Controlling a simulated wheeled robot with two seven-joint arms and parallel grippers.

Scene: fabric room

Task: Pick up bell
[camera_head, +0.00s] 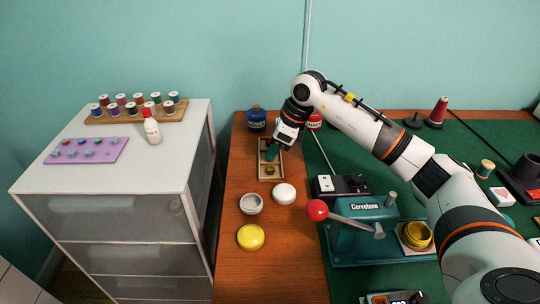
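My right gripper (272,153) points down over a small wooden tray (261,162) on the brown wooden table. Its dark fingertips are small in the picture and I cannot tell whether they are open or shut on something. A small gold-green item (270,170) lies in the near part of the tray, just below the fingertips; it may be the bell, but it is too small to be sure. The gripper hides part of the tray. My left gripper is not in view.
A blue pot (256,118) and a red-and-white container (314,121) stand behind the tray. A white bowl (251,204), a white round lid (284,194) and a yellow round piece (250,237) lie nearer. A green press (365,230) with a red-knobbed lever stands at right.

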